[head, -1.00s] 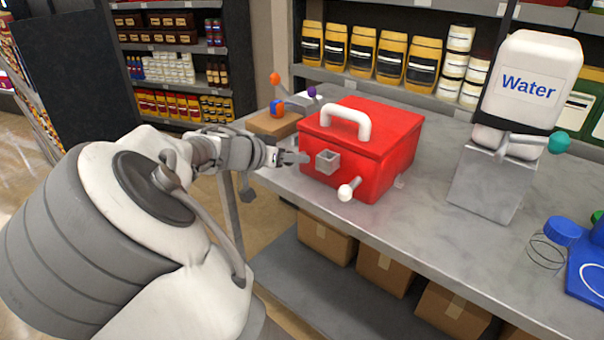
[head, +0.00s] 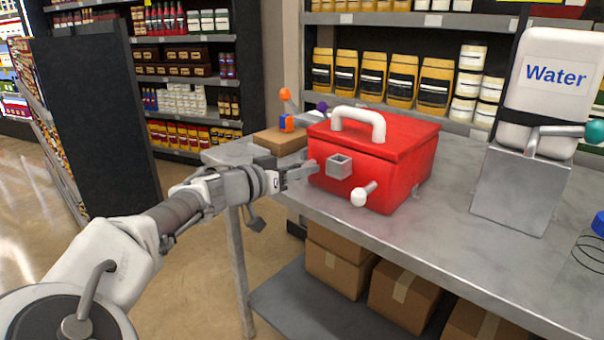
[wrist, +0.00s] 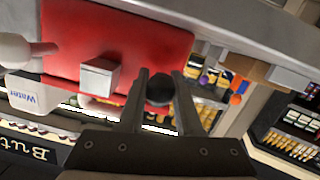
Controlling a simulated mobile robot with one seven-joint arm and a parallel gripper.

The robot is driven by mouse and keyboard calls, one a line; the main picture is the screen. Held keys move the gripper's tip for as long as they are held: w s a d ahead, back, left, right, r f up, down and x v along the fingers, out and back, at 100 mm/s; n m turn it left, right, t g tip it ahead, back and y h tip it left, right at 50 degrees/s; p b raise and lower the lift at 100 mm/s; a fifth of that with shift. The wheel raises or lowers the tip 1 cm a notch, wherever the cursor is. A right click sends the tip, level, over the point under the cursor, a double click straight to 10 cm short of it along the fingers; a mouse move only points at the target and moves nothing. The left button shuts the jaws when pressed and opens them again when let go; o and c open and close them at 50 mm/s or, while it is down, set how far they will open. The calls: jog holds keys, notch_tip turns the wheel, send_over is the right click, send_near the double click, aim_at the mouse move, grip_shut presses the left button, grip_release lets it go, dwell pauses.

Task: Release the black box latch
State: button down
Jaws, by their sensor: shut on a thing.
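A red box (head: 408,160) with a white handle (head: 358,124) stands on the grey table. Its front has a grey square socket (head: 338,166) and a white-knobbed lever (head: 362,194). My gripper (head: 312,168) is at the left end of the box front, left of the socket. In the wrist view my gripper (wrist: 162,77) has its two fingers around a small black rounded piece (wrist: 160,89), which looks like the latch, beside the red box (wrist: 70,35). It is shut on this piece. In the head view the black piece is hidden by the fingers.
A small wooden block (head: 280,140) with orange and blue parts is behind my gripper. A water jug (head: 550,80) sits on a grey stand (head: 520,190) at right. The grey table (head: 440,225) is clear in front of the box.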

jog(key=c, duration=0.9)
grip_release()
jog(key=shift+o, duration=0.2)
jog(key=p+v, duration=0.4)
jog(key=v, duration=1.3)
jog(key=shift+s+a, duration=0.15)
jog(key=shift+s, duration=0.05)
